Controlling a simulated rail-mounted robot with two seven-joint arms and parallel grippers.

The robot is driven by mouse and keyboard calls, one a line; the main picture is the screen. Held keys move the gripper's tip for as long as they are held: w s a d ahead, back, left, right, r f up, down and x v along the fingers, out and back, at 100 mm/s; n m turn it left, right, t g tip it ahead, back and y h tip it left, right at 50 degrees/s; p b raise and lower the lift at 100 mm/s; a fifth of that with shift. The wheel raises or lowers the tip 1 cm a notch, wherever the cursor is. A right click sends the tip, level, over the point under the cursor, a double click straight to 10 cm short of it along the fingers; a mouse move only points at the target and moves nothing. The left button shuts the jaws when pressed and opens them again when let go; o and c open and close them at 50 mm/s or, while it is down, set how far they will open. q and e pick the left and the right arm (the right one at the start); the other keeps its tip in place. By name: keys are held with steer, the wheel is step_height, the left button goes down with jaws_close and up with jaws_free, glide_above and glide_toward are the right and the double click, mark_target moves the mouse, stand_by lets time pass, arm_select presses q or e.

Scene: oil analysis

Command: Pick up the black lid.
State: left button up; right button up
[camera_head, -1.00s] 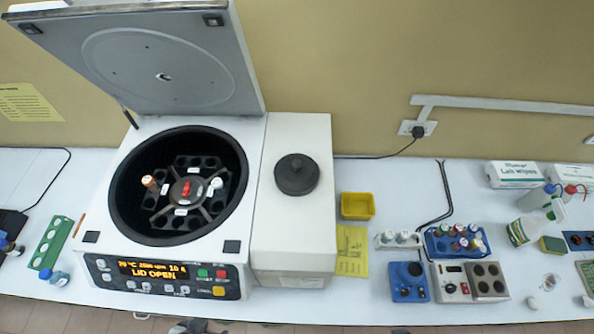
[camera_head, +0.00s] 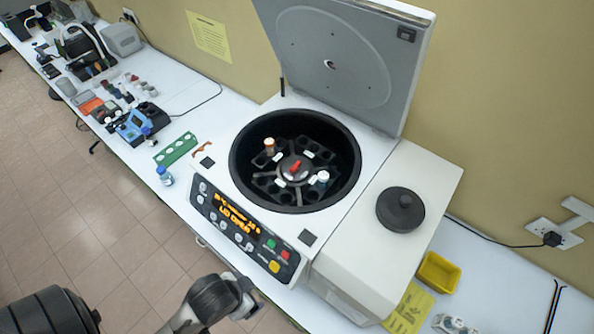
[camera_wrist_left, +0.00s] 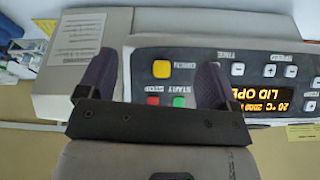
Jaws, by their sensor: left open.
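The black lid (camera_head: 400,209), a round disc with a raised knob, lies on the flat white top (camera_head: 385,245) right of the centrifuge bowl (camera_head: 338,135). Nothing touches it. My left gripper (camera_head: 243,298) is low in front of the centrifuge, well left of and below the lid. In the left wrist view my left gripper (camera_wrist_left: 150,78) is open and empty, its two dark fingers apart in front of the button panel (camera_wrist_left: 225,70). The lid does not show in that view. My right gripper is not in view.
The centrifuge's large grey cover (camera_head: 345,50) stands open behind the bowl, which holds a rotor with a few capped tubes. A yellow tray (camera_head: 438,272) is right of the machine. A green rack (camera_head: 175,149) and a blue-capped bottle (camera_head: 164,176) stand to its left.

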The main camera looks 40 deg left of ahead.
arm_select(q)
steer(key=shift+c, duration=0.5)
steer(key=c, duration=0.4)
